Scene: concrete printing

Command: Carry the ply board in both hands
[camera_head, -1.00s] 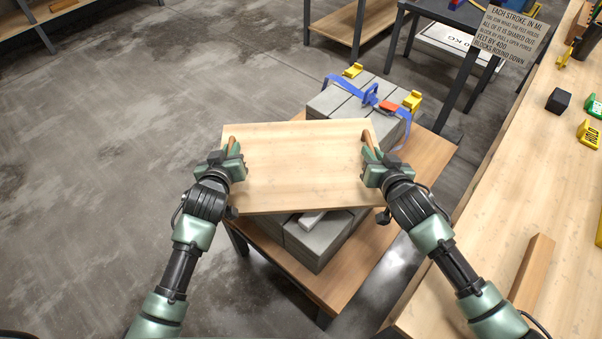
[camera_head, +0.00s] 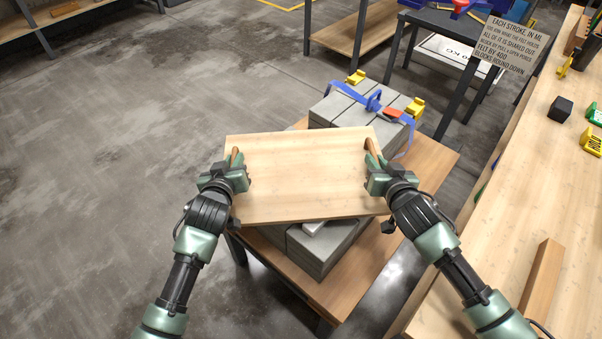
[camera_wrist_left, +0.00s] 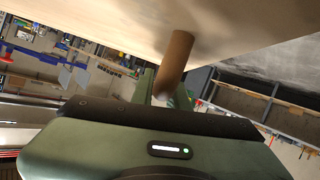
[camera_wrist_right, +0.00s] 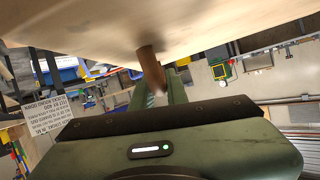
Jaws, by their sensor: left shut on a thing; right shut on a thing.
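The ply board (camera_head: 305,178) is a pale wooden rectangle in the middle of the head view, held between my two arms and slightly tilted in the picture. My left gripper (camera_head: 232,170) is shut on a brown wooden handle at the board's left end. The handle (camera_wrist_left: 176,62) also shows in the left wrist view, against the board (camera_wrist_left: 120,22). My right gripper (camera_head: 374,165) is shut on a like handle at the right end. That handle (camera_wrist_right: 150,68) shows in the right wrist view. The board hides part of what lies below it.
Below and behind the board, grey blocks (camera_head: 335,245) stand on a low wooden table (camera_head: 430,160); a blue strap (camera_head: 350,92) crosses the far blocks. A long wooden bench (camera_head: 510,210) with a loose timber piece (camera_head: 541,278) runs along the right. The concrete floor (camera_head: 100,170) at left is clear.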

